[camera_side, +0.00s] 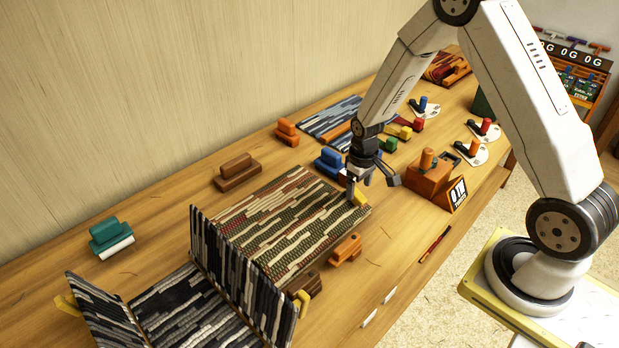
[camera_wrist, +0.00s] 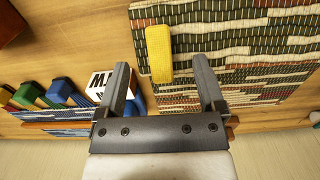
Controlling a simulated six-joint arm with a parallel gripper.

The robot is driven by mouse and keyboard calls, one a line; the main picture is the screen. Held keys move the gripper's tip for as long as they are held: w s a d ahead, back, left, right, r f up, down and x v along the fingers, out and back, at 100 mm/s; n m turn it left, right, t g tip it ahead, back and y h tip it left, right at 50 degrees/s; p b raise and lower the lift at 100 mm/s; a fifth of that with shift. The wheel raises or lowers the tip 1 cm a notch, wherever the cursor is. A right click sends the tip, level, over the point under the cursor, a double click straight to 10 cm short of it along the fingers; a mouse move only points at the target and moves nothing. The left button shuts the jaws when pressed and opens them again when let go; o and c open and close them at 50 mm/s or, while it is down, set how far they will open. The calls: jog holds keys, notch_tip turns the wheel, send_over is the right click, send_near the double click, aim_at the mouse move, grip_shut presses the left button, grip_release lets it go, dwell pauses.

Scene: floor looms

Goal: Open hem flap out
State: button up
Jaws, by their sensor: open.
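A woven mat (camera_side: 290,222) in green, cream and dark red lies flat on the table. A yellow tab (camera_side: 360,199) is at its right end, close to my gripper (camera_side: 374,187). In the wrist view the tab (camera_wrist: 158,53) shows on the mat (camera_wrist: 236,42), between the fingertips of my open gripper (camera_wrist: 162,72). The jaws are empty, and I cannot tell whether they touch the mat. The mat shows an upper layer and another strip beyond it near the right finger; the hem flap's fold is not clear.
A dark striped mat (camera_side: 185,310) with upright panels and yellow tabs stands at front left. Orange (camera_side: 345,249), brown (camera_side: 238,171) and blue (camera_side: 330,163) blocks surround the woven mat. An orange box (camera_side: 428,179) with a sign is right of my gripper.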

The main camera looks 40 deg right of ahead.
jog(key=shift+r, duration=2.45)
notch_tip(320, 180, up, 8)
jog(key=shift+f, duration=0.1)
